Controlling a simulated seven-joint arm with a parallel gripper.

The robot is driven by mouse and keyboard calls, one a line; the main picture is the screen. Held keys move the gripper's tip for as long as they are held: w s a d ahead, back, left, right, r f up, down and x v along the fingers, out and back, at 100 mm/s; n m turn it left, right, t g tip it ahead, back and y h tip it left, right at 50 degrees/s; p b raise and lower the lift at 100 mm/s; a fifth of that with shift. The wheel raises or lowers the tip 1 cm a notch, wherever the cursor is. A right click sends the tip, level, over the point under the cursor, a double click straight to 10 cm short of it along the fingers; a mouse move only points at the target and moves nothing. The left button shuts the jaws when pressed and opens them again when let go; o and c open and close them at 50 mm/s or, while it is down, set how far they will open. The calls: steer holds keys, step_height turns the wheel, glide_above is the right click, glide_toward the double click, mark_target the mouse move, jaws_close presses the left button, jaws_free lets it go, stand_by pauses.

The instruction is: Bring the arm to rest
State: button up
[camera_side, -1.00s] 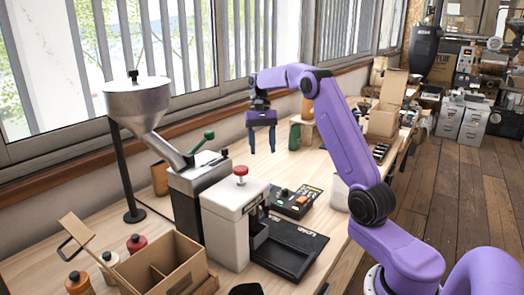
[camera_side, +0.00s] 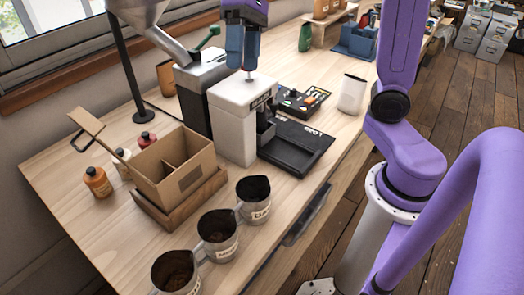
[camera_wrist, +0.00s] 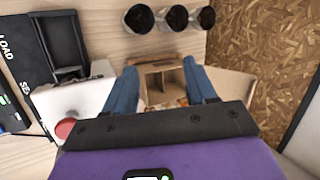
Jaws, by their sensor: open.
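My gripper (camera_side: 242,66) points down in the side view, with its two blue fingers apart and nothing between them. It hangs over the white machine (camera_side: 232,130), and its fingertips overlap the machine's top in the picture. I cannot tell the exact gap. The machine's red knob is hidden behind the fingers there, but the red knob (camera_wrist: 65,128) shows left of the fingers in the wrist view. In that view my gripper also shows (camera_wrist: 160,66), its fingers spread, with the open cardboard box (camera_wrist: 158,82) beyond and between them.
Three metal cups (camera_side: 218,234) line the table's front edge. The cardboard box (camera_side: 186,178) stands on a wooden base, with small bottles (camera_side: 97,182) to its left. A steel funnel (camera_side: 137,10) rises behind the machine. A black tray (camera_side: 297,145) lies to its right.

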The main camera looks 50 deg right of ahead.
steer(key=s+a+f+n, duration=0.1)
steer(key=s+a+n, duration=0.1)
steer(key=s, duration=0.5)
steer(key=s+d+f+n+t+h, duration=0.1)
steer(key=s+d+f+n+h, duration=0.1)
steer(key=s+d+f+n, duration=0.1)
steer(key=s+d+f+n+t+h, duration=0.2)
steer(key=s+d+f+n, duration=0.2)
steer(key=s+f, duration=0.4)
step_height(320, 180, down, 3)
steer(key=shift+s+r+n+h, duration=0.2)
steer(key=shift+n+h, duration=0.1)
steer(key=shift+n, duration=0.4)
